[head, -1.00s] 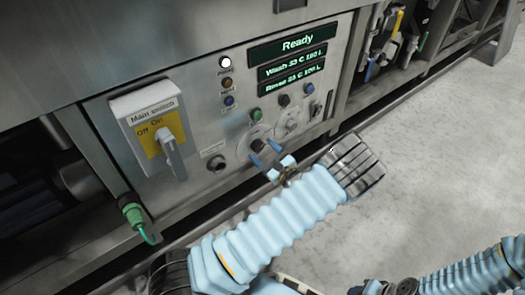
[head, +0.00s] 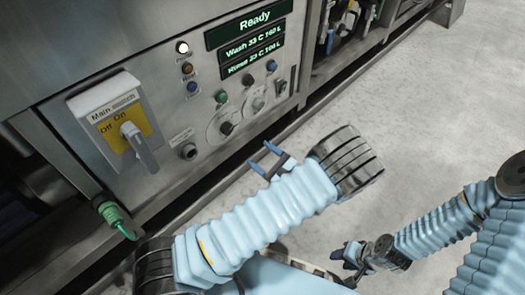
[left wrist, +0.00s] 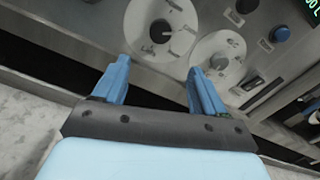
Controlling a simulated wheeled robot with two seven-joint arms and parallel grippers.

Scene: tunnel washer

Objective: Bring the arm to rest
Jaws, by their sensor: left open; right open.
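My left gripper (head: 264,160) is open and empty in front of the lower edge of the washer's control panel (head: 165,165), apart from it. In the left wrist view its two blue fingers (left wrist: 158,85) stand wide apart, with the dials beyond them. My left arm, in a light blue ribbed sleeve, reaches across the middle of the head view. My right gripper (head: 342,262) is low in the head view, over the floor, and looks empty. Its finger gap is small in the picture.
The panel carries a main switch (head: 138,148) with its handle turned down, a round dial (head: 226,128), a second dial (head: 258,104) and lit displays (head: 249,31) reading Ready, Wash and Rinse. A green connector (head: 111,214) hangs at lower left. The pale floor (head: 430,100) at right is clear.

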